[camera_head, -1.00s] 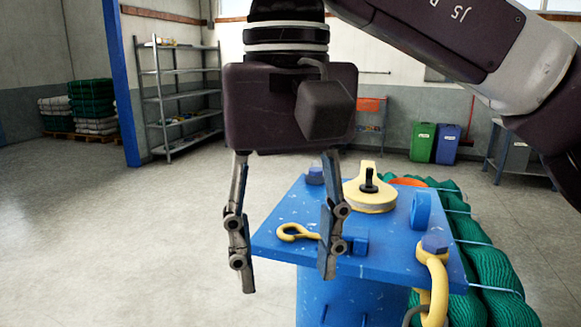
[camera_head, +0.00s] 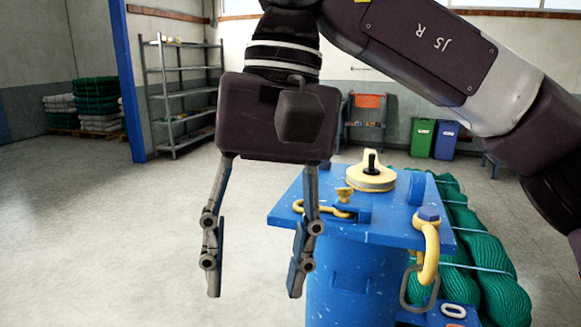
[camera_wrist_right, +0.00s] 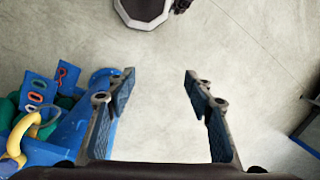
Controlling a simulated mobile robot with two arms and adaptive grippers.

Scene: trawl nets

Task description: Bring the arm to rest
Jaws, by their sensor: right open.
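My right gripper (camera_head: 255,280) hangs from its arm with its two fingers pointing down and spread apart. It is open, with nothing between the fingers. In the head view it is in front of and to the left of a blue stand (camera_head: 345,228), and its right finger overlaps the stand's left edge in the picture. The right wrist view shows the same open fingers (camera_wrist_right: 160,80) over bare floor, with the blue stand (camera_wrist_right: 65,135) to the left. My left gripper is not in view.
The stand bears a yellow pulley (camera_head: 372,178), a yellow hook (camera_head: 312,208) and a yellow shackle (camera_head: 427,260). Green net bundles (camera_head: 478,250) lie to its right. Shelves (camera_head: 185,95) and green and blue bins (camera_head: 433,138) stand behind. The floor at left is clear.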

